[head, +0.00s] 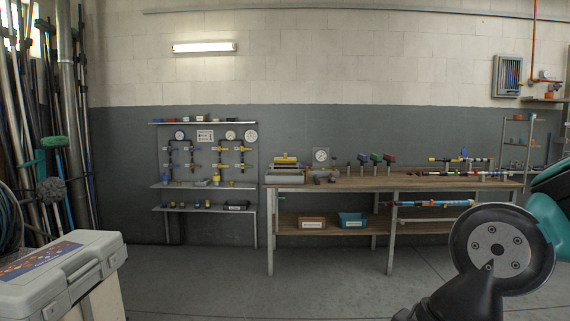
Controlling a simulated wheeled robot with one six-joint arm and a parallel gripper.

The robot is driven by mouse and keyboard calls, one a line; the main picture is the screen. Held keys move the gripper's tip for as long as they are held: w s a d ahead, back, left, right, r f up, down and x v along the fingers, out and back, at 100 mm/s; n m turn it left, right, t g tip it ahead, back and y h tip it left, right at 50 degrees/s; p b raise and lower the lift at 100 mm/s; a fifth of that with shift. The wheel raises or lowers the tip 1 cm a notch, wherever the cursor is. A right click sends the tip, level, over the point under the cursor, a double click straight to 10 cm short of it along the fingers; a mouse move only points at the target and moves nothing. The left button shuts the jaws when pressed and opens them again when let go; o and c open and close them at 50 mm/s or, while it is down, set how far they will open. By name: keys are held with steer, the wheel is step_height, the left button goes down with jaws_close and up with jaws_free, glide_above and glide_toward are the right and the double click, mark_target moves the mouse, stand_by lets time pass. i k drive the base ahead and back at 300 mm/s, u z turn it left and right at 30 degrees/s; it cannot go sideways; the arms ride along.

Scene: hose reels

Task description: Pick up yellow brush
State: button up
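I cannot clearly make out a yellow brush. A yellow-topped object (286,160) sits at the left end of the wooden workbench (345,183), across the room; it is too small to tell if it is a brush. Small yellow parts also show on the wall rack. Part of my arm shows at the lower right, with a dark round joint face and teal covers. My gripper is not in view.
A grey case (60,270) stands close at the lower left. Poles and pipes (40,130) lean behind it. A wall rack (205,186) with gauges is left of the bench. The middle floor is clear.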

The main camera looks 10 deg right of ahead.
mark_target(285, 162)
steer(key=z, duration=0.05)
steer(key=i, duration=5.75)
steer(key=z, duration=1.7)
steer(key=i, duration=0.95)
steer(key=u, duration=2.65)
